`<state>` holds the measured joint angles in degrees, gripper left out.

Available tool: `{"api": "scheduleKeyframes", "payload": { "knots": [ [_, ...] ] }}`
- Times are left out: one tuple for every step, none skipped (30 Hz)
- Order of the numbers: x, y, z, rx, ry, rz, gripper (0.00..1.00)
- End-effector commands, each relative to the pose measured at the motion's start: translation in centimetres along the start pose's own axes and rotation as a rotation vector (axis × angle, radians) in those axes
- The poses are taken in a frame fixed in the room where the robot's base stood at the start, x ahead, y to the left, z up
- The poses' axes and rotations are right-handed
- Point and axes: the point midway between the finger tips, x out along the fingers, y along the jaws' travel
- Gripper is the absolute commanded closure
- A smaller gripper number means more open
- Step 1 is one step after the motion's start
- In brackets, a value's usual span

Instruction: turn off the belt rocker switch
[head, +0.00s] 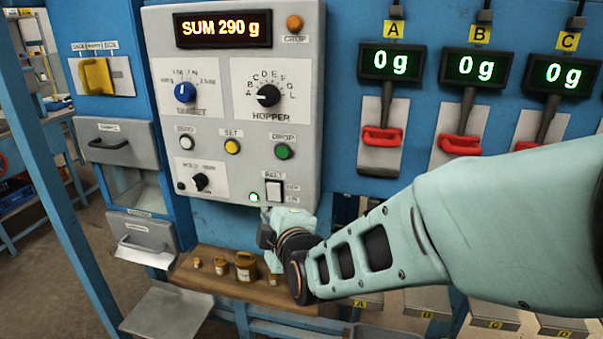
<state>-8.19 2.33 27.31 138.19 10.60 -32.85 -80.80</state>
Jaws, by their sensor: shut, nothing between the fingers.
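My gripper (266,213) is shut and empty, just below the switch at the panel's lower edge. My wrist hides part of the gripper. I cannot tell whether the fingertips touch the panel. The rocker's face is visible, but its tilt is too small to read.
Above the switch are a green drop button (283,151), a yellow set button (232,146) and the hopper knob (268,95). The display (223,28) reads SUM 290 g. Brass weights (245,266) stand on a wooden shelf (205,275) below. Red-handled levers (381,136) are at right.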

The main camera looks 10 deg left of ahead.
Motion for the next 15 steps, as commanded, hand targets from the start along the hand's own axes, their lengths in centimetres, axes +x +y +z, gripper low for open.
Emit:
{"api": "scheduleKeyframes", "payload": {
  "knots": [
    [-0.4, -0.6, -1.1, -0.029, 0.019, -0.014, 1.0],
    [-0.6, -0.9, -1.7, -0.043, 0.028, -0.021, 1.0],
    [-0.8, -1.3, -2.2, -0.059, 0.038, -0.029, 1.0],
    [-1.0, -1.6, -2.5, -0.069, 0.043, -0.034, 1.0],
    [-1.1, -1.8, -2.7, -0.077, 0.048, -0.037, 1.0],
    [-1.2, -1.9, -3.0, -0.084, 0.052, -0.04, 1.0],
    [-1.2, -2.0, -3.1, -0.087, 0.054, -0.042, 1.0],
    [-1.2, -2.1, -3.1, -0.089, 0.056, -0.043, 1.0],
    [-1.2, -2.1, -3.2, -0.09, 0.056, -0.043, 1.0],
    [-1.2, -2.1, -3.2, -0.09, 0.056, -0.043, 1.0],
    [-1.2, -2.1, -3.2, -0.09, 0.056, -0.042, 1.0],
    [-1.2, -2.1, -3.2, -0.089, 0.056, -0.042, 1.0],
    [-1.2, -2.0, -3.2, -0.089, 0.056, -0.041, 1.0],
    [-1.2, -2.0, -3.1, -0.089, 0.056, -0.041, 1.0],
    [-1.2, -2.0, -3.1, -0.089, 0.056, -0.041, 1.0]
  ]
}}
